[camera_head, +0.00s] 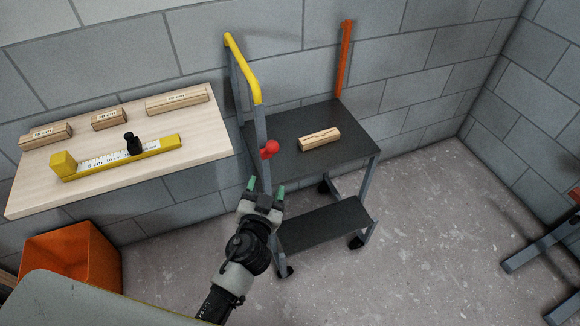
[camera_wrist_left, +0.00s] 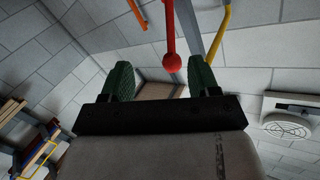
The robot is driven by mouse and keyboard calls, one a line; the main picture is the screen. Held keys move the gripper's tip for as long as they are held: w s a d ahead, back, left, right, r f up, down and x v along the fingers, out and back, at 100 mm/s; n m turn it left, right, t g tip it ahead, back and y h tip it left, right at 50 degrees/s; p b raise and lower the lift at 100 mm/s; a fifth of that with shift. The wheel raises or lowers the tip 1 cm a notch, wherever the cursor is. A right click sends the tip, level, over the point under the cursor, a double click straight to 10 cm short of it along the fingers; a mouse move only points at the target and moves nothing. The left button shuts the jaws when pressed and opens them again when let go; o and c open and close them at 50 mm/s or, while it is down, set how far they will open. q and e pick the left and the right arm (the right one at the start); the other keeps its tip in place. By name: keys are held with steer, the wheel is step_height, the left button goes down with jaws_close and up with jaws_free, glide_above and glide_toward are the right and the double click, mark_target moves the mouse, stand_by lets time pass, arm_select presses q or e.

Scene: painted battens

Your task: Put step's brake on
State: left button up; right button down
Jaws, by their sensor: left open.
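The wheeled step has a dark top platform (camera_head: 290,150), a lower tread (camera_head: 325,223), a yellow handrail (camera_head: 243,68) and casters. A red brake lever with a ball knob (camera_head: 270,148) sits by its left post; whether it is on or off I cannot tell. My left gripper (camera_head: 265,185) is open and empty, just below the knob in the head view. In the left wrist view the red knob (camera_wrist_left: 171,62) appears between my two green fingertips, with no visible contact. My right gripper is not in view.
A wooden block (camera_head: 319,139) lies on the top platform. An orange upright (camera_head: 344,58) stands at its back. To the left, a wall shelf (camera_head: 195,145) holds battens and a yellow gauge (camera_head: 117,158). An orange bin (camera_head: 75,253) is below.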

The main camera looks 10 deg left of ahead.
mark_target(271, 151)
arm_select(q)
steer(key=shift+t, duration=0.5)
steer(key=w+r, duration=0.1)
steer(key=w, duration=0.2)
steer(key=w+r+p, duration=0.1)
steer(key=w, duration=0.2)
steer(key=w+a+r+p, duration=0.1)
steer(key=w, duration=0.2)
steer(key=shift+w, duration=0.3)
steer(key=shift+w+a, duration=0.1)
steer(key=shift+w, duration=0.45)
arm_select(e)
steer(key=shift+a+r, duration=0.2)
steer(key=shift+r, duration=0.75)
arm_select(q)
steer(key=c, duration=1.1)
steer(key=shift+f, duration=0.1)
jaws_close()
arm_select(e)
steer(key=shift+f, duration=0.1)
